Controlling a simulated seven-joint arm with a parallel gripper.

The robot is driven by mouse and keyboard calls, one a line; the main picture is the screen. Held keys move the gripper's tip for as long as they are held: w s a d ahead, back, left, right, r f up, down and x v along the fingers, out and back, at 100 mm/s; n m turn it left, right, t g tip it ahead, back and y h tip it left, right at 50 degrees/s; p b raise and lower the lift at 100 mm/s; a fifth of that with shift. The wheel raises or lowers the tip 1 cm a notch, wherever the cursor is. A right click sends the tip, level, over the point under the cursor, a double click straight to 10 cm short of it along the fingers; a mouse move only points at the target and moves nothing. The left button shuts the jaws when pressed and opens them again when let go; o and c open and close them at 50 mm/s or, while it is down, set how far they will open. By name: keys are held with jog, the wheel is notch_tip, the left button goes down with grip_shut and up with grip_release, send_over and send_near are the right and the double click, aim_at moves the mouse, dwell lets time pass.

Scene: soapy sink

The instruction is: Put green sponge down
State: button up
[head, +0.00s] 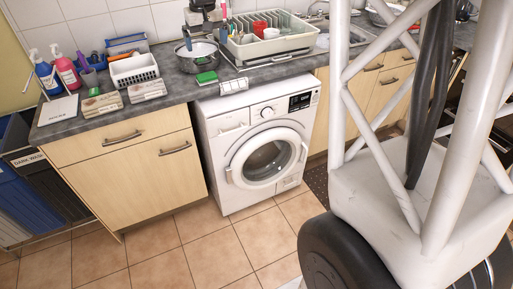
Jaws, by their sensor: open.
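The green sponge (206,77) lies flat on the dark worktop, close to its front edge, just left of the washing machine's top. What looks like my gripper (205,36) shows at the top of the head view, dark and small, behind and above the sponge and over the metal pot. It is open and apart from the sponge. Its fingertips are too small to see clearly, and I see nothing held between them.
The metal pot (197,58) stands behind the sponge. A cream dish rack (268,46) holds dishes and a red item (260,27) to the right. A white basket (134,70), boxes and bottles (66,70) crowd the left worktop. Small bare patches lie beside the sponge.

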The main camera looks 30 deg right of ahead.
jog(key=s+a, duration=0.3)
jog(key=s, duration=1.9)
jog(key=s+f, duration=0.3)
jog(key=s, duration=0.6)
jog(key=s+a+f+t, duration=0.1)
jog(key=s+f, duration=0.2)
jog(key=s, duration=0.7)
jog(key=shift+s+t, duration=0.25)
jog(key=shift+t, duration=0.05)
jog(key=shift+w, duration=0.1)
